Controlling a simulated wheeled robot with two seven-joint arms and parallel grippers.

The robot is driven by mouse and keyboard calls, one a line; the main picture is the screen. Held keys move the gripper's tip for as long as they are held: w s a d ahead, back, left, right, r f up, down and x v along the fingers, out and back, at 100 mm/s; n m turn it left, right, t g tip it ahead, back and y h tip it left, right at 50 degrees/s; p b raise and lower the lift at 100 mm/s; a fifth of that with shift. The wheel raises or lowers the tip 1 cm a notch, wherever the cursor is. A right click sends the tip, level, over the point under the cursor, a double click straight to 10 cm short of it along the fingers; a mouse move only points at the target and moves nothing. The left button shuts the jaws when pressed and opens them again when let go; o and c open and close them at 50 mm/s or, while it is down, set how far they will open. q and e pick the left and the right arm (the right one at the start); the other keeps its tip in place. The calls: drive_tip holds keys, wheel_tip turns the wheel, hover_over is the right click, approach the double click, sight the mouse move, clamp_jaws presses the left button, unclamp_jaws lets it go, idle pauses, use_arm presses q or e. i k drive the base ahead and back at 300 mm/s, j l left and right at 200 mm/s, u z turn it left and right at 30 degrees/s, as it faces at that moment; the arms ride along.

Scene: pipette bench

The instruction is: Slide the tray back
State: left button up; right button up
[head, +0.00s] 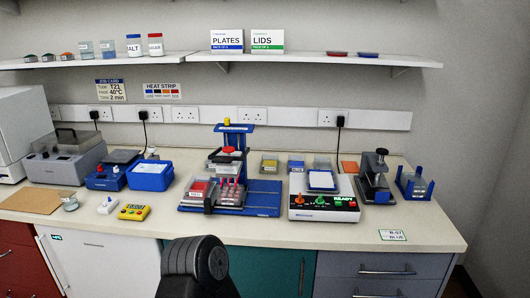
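A blue press stand (264,199) with a yellow-topped column stands in the middle of the bench. A clear carrier with a red top (230,151) hangs on its column. At the stand's front left, a low tray-like holder (207,208) bears a red block (199,187) and several pink-red upright pieces (232,190). I take this holder as the tray; its edges are small and partly hidden. A dark rounded part of my own arm shows at the bottom centre, in front of the bench and apart from the tray. No gripper fingers show.
A white machine (323,208) with coloured knobs reading READY stands right of the stand. A dark press (376,178) and blue holder (415,185) are farther right. A blue box (150,176) and yellow timer (134,212) are left. Bare bench lies in front.

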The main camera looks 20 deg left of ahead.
sight(209, 204)
drive_tip(key=u, duration=1.25)
